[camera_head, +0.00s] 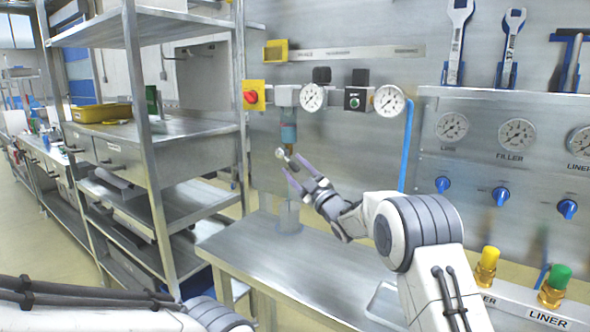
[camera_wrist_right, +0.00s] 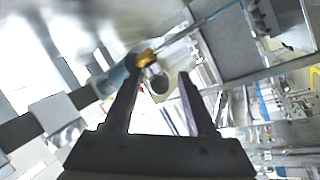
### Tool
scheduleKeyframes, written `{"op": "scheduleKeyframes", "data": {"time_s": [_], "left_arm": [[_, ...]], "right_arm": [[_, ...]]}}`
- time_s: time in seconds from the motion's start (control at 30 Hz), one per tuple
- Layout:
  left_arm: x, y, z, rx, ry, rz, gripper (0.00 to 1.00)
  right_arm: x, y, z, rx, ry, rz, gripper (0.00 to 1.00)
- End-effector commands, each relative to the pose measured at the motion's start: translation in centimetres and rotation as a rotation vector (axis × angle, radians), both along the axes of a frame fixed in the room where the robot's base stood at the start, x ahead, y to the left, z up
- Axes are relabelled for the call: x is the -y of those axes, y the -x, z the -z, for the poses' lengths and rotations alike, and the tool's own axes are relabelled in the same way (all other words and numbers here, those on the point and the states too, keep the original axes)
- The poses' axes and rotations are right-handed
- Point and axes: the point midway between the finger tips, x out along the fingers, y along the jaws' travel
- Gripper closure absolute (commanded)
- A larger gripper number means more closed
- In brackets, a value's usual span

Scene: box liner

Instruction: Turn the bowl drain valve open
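The filter bowl (camera_head: 288,133) hangs from the air unit on the back panel, bluish and see-through. Its brass drain fitting shows in the right wrist view (camera_wrist_right: 146,58). A small round grey knob (camera_head: 280,153), apparently the drain valve handle, sits just below the bowl; it also shows in the wrist view (camera_wrist_right: 159,84). My right gripper (camera_head: 298,165) is at the knob, fingers apart. In the wrist view the knob appears between the open fingertips (camera_wrist_right: 160,82); I cannot tell whether they touch it. My left arm shows at the lower left, but its gripper is out of view.
A clear cylinder (camera_head: 289,216) stands on the steel bench (camera_head: 275,254) below the bowl. Gauges (camera_head: 389,100) and a red-and-yellow switch (camera_head: 252,96) are beside the air unit. A blue hose (camera_head: 407,145) runs down at right. A steel shelf rack (camera_head: 155,150) stands at left.

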Motion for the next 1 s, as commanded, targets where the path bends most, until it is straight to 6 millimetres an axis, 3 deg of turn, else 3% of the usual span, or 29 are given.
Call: {"op": "scheduleKeyframes", "data": {"time_s": [0.33,0.8,1.0], "left_arm": [[0.0,0.0,0.3,0.000,0.000,0.000,0.50],[0.0,0.0,2.1,0.000,0.000,0.000,0.50],[0.0,0.0,2.2,0.000,0.000,0.000,0.50]], "right_arm": [[0.5,0.7,0.4,0.000,0.001,0.001,0.43],[4.8,6.9,3.4,-0.002,0.000,0.003,0.43],[5.5,8.0,3.8,0.000,0.000,0.002,0.43]]}}
